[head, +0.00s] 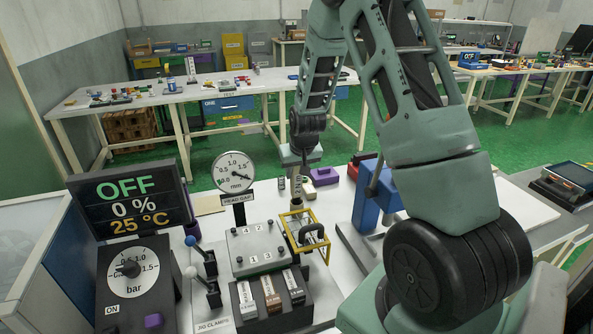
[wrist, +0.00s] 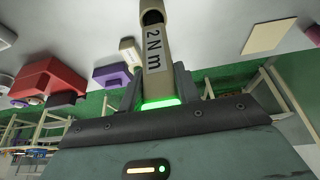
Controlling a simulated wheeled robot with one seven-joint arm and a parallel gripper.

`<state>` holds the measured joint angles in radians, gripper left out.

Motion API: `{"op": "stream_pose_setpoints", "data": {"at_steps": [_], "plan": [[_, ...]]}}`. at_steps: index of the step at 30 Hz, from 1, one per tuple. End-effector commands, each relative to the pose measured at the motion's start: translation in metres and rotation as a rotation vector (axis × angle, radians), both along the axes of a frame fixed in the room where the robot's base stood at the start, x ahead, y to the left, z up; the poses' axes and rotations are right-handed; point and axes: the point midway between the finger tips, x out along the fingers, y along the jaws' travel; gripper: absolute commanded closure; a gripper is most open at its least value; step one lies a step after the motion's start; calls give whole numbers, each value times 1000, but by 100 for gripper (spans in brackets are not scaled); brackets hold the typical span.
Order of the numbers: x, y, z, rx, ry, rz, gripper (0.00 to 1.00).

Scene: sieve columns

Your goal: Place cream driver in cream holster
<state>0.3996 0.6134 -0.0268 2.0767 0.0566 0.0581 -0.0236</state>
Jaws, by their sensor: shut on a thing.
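My gripper (head: 299,166) is shut on the cream driver (head: 297,187), a cream tool marked "2 N m" that hangs roughly upright below it. In the wrist view the driver (wrist: 157,55) sits between the two dark fingers, with a green glow at its base and a black part at its far end. A small cream block with a label (wrist: 129,50), perhaps the cream holster, stands apart from the driver, beside a purple block (wrist: 112,76). In the head view this cream block (head: 309,191) is just right of the driver. Its opening is not clear.
A yellow frame with a dark handle (head: 304,236) stands close below the driver. Left of it are a grey numbered plate (head: 256,246), a dial gauge (head: 233,173) and lever clamps (head: 206,262). A blue stand (head: 366,203) is to the right.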

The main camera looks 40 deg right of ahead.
Motion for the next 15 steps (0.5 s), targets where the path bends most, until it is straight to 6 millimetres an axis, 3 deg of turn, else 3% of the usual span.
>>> {"op": "stream_pose_setpoints", "data": {"at_steps": [10, 11, 12, 13, 15], "plan": [[0, 0, -3, -1, -2, 0, 100], [0, 0, -4, 0, -1, 0, 65], [0, 0, -3, 0, -1, 0, 54], [0, 0, -3, 0, -1, 0, 46], [0, 0, -3, 0, 0, 0, 46]]}}
